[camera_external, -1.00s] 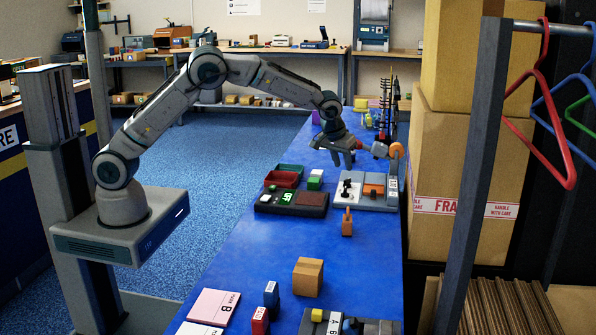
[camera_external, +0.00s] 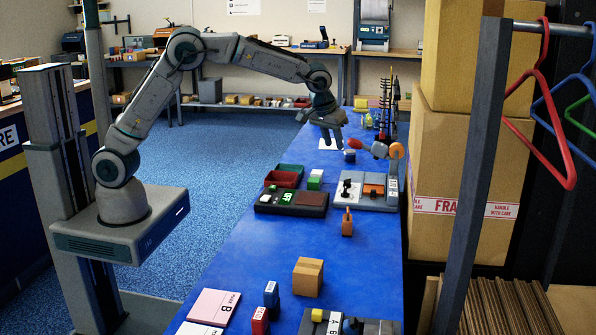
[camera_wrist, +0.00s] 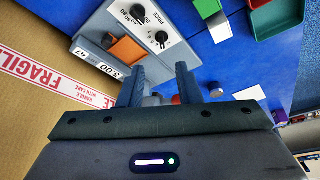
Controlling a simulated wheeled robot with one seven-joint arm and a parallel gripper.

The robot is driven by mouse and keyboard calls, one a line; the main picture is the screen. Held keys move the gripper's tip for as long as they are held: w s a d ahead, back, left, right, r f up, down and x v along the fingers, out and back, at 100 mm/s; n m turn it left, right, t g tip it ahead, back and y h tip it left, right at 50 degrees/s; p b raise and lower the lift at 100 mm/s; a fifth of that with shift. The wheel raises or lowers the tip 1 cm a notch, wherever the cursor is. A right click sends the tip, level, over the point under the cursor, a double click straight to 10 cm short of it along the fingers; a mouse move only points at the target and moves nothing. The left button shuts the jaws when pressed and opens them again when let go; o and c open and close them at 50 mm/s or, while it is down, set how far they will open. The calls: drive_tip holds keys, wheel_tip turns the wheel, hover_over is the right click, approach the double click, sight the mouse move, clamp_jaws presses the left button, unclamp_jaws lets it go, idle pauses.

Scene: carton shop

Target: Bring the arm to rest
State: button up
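My gripper (camera_external: 326,133) hangs above the far part of the blue table (camera_external: 250,255), pointing down. In the wrist view its two fingers (camera_wrist: 160,88) stand apart with a gap between them. A small grey and dark item shows near and between the fingertips, but it looks to lie lower, on the table. My arm is raised and bent, reaching from its base at the left out over the table.
A cardboard box (camera_external: 308,277) stands nearer. Tall cartons (camera_external: 460,170) and a hanger rack (camera_external: 480,150) flank the right.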

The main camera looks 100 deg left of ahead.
drive_tip(key=s+d+r+m+h+p, duration=0.1)
drive_tip(key=s+d+r+m+p, duration=0.15)
drive_tip(key=s+d+r, duration=0.5)
drive_tip(key=s+d+r+m+h+p, duration=0.1)
drive_tip(key=s+d+m, duration=0.3)
drive_tip(key=s+d, duration=0.5)
drive_tip(key=s+d+r+m+h+p, duration=0.1)
drive_tip(key=s+d+m+p, duration=0.3)
drive_tip(key=s+d, duration=0.5)
drive_tip(key=s+m, duration=0.1)
drive_tip(key=s, duration=0.7)
drive_tip(key=shift+s+d+r+t+h, duration=0.15)
drive_tip(key=shift+d+t+h, duration=0.1)
drive_tip(key=shift+t+h, duration=0.05)
